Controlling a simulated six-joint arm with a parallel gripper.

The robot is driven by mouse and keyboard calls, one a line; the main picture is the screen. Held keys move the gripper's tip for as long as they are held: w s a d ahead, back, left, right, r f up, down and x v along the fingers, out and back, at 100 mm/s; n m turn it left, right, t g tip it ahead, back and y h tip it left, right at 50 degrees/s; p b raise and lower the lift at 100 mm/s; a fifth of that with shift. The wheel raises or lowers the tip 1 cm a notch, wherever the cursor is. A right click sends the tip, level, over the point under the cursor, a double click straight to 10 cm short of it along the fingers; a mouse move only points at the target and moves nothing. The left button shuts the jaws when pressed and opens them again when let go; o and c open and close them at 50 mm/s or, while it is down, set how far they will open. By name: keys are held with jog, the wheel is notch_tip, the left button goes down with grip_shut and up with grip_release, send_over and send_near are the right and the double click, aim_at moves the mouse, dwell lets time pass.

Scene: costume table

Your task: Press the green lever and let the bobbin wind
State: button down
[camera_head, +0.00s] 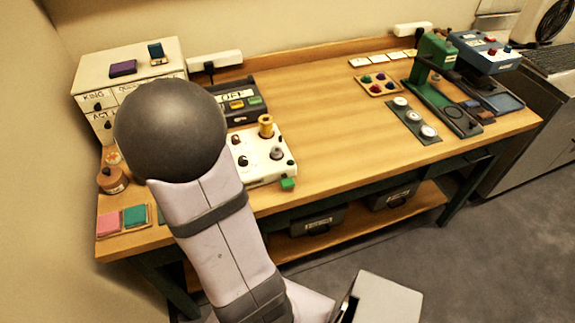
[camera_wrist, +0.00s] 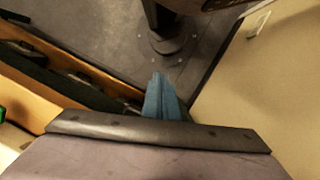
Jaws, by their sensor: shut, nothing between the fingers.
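The white winder box (camera_head: 245,172) stands near the table's front edge in the head view, partly hidden behind my arm. The green lever (camera_head: 288,184) sticks out low at its front right corner. A golden bobbin or spool (camera_head: 265,126) stands upright on its top; I cannot tell whether it turns. My gripper (camera_wrist: 160,78) shows in the wrist view as two blue fingers, shut together and empty, over the floor side of the scene. In the head view the gripper cannot be made out. A green bit at the wrist view's left edge is too cropped to identify.
A dark switch box (camera_head: 238,116) reading "OFF" stands behind the winder. A white drawer cabinet (camera_head: 125,58) is at the left, pink and teal pads (camera_head: 108,223) at the front left. A green press (camera_head: 436,50) stands at the right. The table's middle is clear.

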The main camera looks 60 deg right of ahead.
jog(key=s+d+r+n+g+h+p, duration=0.15)
jog(key=s+d+r+p, duration=0.35)
jog(key=d+r+p, duration=0.5)
jog(key=w+d+r+n+g+h, duration=0.1)
jog(key=d+r+n+h, duration=0.1)
jog(key=d, duration=0.5)
jog(key=w+d+r+n+h+p, duration=0.1)
jog(key=d+r+n+h, duration=0.1)
jog(key=d+r+h, duration=0.2)
jog(key=d, duration=0.3)
jog(key=shift+d+n+g, duration=0.3)
jog(key=shift+n+g, duration=0.05)
jog(key=shift+f, duration=0.1)
jog(key=b, duration=0.6)
send_over(283, 184)
notch_tip(283, 184, down, 7)
jog(key=shift+f, duration=0.15)
jog(key=shift+f+b, duration=0.55)
jog(key=shift+f, duration=0.15)
jog(key=shift+f+b, duration=0.4)
jog(key=shift+b, duration=0.1)
